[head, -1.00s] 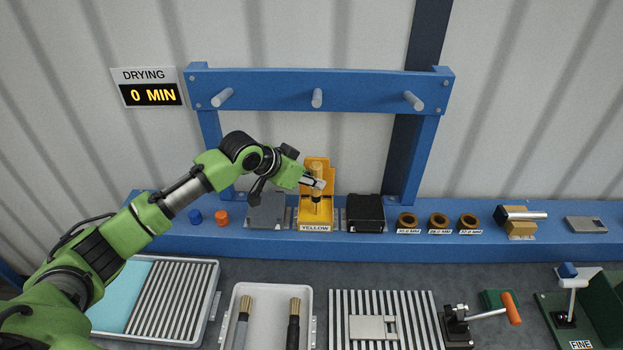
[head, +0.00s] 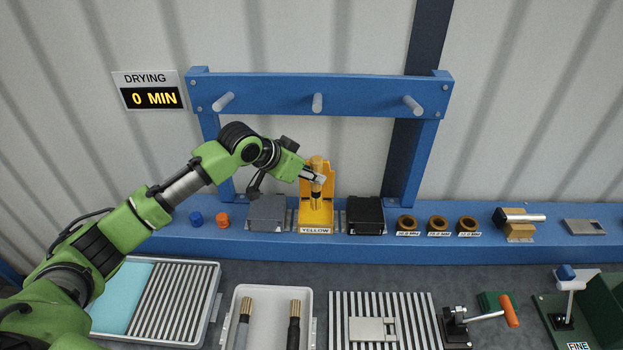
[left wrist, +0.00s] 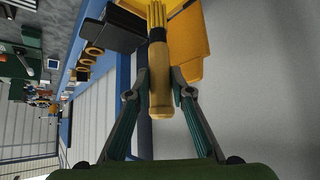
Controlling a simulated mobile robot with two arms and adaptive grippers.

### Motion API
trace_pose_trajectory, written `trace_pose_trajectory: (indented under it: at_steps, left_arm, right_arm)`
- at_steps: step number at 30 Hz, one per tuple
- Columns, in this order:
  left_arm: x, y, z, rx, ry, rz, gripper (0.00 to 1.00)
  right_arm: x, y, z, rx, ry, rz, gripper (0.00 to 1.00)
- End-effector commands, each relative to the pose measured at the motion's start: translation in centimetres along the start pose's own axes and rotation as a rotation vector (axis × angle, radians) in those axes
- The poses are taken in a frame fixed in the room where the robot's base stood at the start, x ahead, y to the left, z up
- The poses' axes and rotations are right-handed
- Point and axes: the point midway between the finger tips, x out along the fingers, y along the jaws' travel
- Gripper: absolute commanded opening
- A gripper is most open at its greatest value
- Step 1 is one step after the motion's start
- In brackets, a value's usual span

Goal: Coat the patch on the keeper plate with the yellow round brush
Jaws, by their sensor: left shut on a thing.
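The yellow round brush (head: 317,163) stands upright at the yellow holder labelled YELLOW (head: 315,218) on the blue shelf. My left gripper (head: 319,179) is shut on its handle from the left. In the left wrist view the tan-yellow handle (left wrist: 159,70) sits between the two fingertips of my left gripper (left wrist: 160,93). The brush's lower end is over the holder; I cannot tell whether it is clear of it. A light grey metal plate with a square part (head: 372,329), which may be the keeper plate, lies on a striped rack on the bench. My right gripper is not in view.
Grey (head: 268,214) and black (head: 365,214) holders flank the yellow one. A blue frame with pegs (head: 317,98) rises behind. A white tray (head: 268,291) holds two tan-tipped rods. A lever clamp (head: 458,326) stands right of the rack. The sign reads DRYING 0 MIN (head: 150,90).

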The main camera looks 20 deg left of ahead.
Motion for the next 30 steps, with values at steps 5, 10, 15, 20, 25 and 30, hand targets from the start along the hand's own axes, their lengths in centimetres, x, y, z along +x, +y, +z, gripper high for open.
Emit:
trace_pose_trajectory:
  at_steps: [5, 10, 15, 20, 25, 30]
  left_arm:
    - [-1.1, 0.0, -1.2, 0.002, 0.005, -0.001, 0.0]
    - [-2.1, 0.0, -2.2, 0.002, 0.006, 0.0, 0.0]
    - [-2.6, 0.0, -2.7, 0.001, 0.005, 0.0, 0.0]
    - [-2.7, 0.0, -2.8, 0.001, 0.005, 0.0, 0.0]
    - [-2.7, 0.0, -2.8, 0.001, 0.005, -0.001, 0.0]
    - [-2.7, 0.0, -2.8, 0.001, 0.005, -0.001, 0.0]
  right_arm:
    - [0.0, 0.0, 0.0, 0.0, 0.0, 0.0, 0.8]
    - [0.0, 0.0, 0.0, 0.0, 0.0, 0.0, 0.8]
    - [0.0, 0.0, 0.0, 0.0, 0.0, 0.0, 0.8]
    - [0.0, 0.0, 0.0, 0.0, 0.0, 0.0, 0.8]
    - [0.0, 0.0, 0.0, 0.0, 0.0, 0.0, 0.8]
    - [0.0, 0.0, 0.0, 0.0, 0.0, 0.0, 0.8]
